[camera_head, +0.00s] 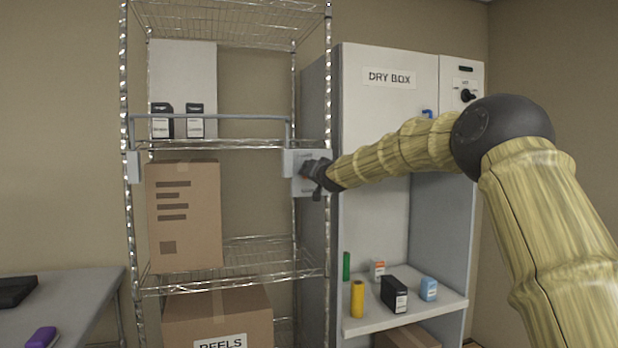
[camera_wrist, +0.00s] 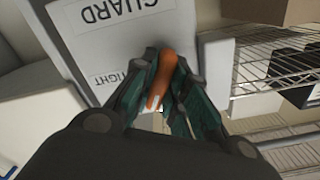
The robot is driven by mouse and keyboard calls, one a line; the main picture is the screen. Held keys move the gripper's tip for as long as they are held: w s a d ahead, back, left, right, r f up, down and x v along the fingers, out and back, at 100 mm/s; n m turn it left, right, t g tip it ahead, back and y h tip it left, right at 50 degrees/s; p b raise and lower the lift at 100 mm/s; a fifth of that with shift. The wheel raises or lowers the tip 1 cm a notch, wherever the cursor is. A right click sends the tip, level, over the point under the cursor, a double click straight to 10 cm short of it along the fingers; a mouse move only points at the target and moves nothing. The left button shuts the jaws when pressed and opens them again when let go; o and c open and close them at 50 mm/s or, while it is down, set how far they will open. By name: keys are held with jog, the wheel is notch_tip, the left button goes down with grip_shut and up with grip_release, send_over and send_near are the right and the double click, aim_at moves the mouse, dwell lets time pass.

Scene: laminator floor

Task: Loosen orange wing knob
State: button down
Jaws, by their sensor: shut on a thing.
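The orange wing knob (camera_wrist: 163,78) shows in the wrist view between my gripper's fingers, in front of a pale plate (camera_wrist: 105,30) marked "GUARD" and "TIGHT". My gripper (camera_wrist: 167,98) is shut on the knob, with a dark finger on each side of it. In the head view my gripper (camera_head: 317,178) is at the plate (camera_head: 302,158) on the rack's right front post. There only a trace of orange shows, and the gripper hides most of the knob. A grey guard bar (camera_head: 210,117) runs across the rack from this plate to the left post.
The wire rack (camera_head: 230,145) holds dark bottles (camera_head: 162,121) and a cardboard box (camera_head: 184,215). The dry box cabinet (camera_head: 385,90) stands close on the right, with small items on its open shelf (camera_head: 425,312). A table (camera_head: 75,300) is at lower left.

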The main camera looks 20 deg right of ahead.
jog(key=n+b, duration=0.1)
jog(key=n, duration=0.1)
jog(key=r+n+b, duration=0.1)
jog(key=n, duration=0.2)
jog(key=shift+r+n, duration=0.1)
jog(key=shift+n, duration=0.2)
dwell(0.4)
jog(key=c, duration=1.6)
grip_release()
jog(key=shift+o, duration=0.8)
jog(key=shift+w+f, duration=0.3)
jog(key=shift+f, duration=0.15)
jog(key=shift+s+d+f, duration=0.1)
jog(key=shift+s, duration=0.3)
jog(key=s, duration=1.1)
jog(key=shift+s+d, duration=0.1)
